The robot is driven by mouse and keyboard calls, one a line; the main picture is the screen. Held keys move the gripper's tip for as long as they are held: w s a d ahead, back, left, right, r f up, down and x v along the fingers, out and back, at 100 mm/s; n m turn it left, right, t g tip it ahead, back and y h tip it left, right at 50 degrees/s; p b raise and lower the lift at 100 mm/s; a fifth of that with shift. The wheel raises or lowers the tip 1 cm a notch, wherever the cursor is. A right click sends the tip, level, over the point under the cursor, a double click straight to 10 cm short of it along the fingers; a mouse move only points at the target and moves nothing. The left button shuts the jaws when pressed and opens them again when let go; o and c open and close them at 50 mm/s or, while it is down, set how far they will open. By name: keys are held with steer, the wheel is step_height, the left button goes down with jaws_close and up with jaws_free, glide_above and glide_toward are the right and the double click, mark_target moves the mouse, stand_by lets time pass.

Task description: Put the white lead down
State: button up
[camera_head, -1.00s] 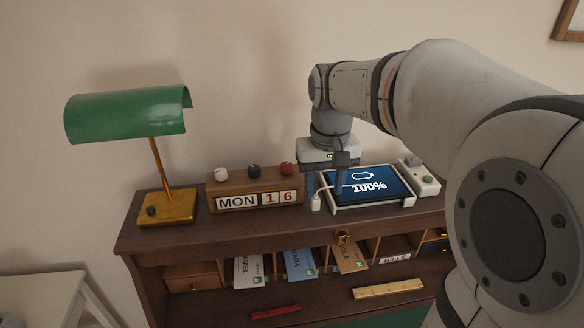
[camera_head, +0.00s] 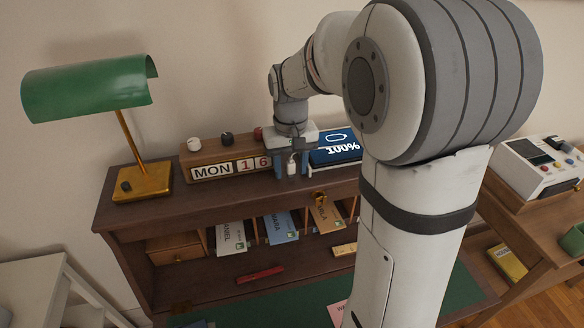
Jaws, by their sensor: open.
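The white lead's plug (camera_head: 291,168) shows as a small white piece at the desk top, between the calendar and the tablet. My gripper (camera_head: 291,171) is above the desk top with its two dark fingers apart, one on each side of the plug in this view. I cannot tell whether a finger touches it or whether the plug rests on the desk. The rest of the lead is mostly hidden behind my gripper.
A green lamp (camera_head: 90,88) stands at the desk's left end. Pigeonholes with envelopes (camera_head: 281,227) lie below. A side table with a white device (camera_head: 538,167) is at the right.

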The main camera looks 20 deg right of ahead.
steer(key=shift+c, duration=0.2)
jaws_close()
stand_by(0.3)
